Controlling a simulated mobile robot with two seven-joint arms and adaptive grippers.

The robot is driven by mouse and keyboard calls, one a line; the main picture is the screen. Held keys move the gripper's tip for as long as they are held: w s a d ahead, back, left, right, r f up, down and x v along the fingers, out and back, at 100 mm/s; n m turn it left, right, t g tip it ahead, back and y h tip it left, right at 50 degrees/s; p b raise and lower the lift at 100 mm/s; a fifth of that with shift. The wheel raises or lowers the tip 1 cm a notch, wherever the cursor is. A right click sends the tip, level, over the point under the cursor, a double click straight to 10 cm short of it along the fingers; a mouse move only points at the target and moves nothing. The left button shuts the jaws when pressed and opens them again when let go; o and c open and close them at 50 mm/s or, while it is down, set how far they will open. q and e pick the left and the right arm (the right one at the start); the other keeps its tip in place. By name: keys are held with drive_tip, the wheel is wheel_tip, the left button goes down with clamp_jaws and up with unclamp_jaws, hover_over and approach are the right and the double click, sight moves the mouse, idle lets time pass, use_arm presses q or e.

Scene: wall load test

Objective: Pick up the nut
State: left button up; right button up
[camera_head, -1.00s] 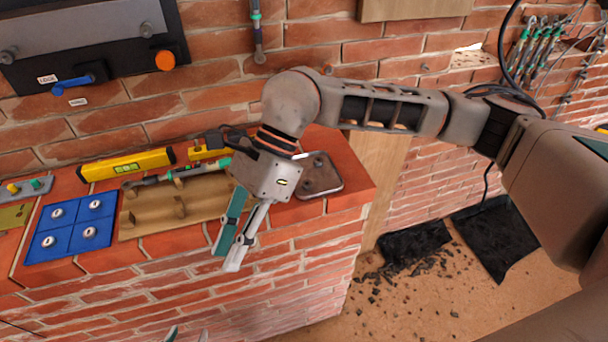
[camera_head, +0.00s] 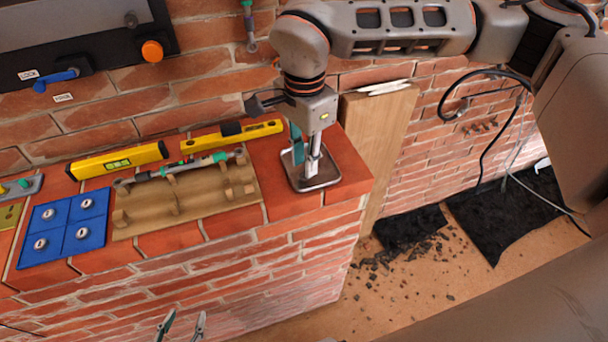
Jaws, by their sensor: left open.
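My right gripper (camera_head: 305,168) points down over the dark metal tray (camera_head: 326,183) at the right end of the brick ledge. Its teal and grey fingers hide part of the tray, and I cannot tell whether they are apart or shut. No nut can be made out on the visible part of the tray. The blue four-part tray (camera_head: 62,213) at the left holds small round metal pieces, one in each part, too small to name surely. My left gripper (camera_head: 182,327) shows only its fingertips at the bottom edge, open and empty, in front of the wall.
A wooden rack (camera_head: 205,207) with a tool (camera_head: 185,170) along its back lies between the trays. Two yellow levels (camera_head: 117,162) lie behind it. A wooden board (camera_head: 378,150) leans right of the ledge. Black sheets (camera_head: 505,220) and rubble lie on the floor.

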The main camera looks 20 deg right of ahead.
sight(305, 178)
drive_tip(key=shift+f, duration=1.5)
drive_tip(key=c, duration=0.5)
drive_tip(key=shift+c, duration=0.2)
drive_tip(key=shift+r, duration=0.1)
wheel_tip(305, 178, up, 20)
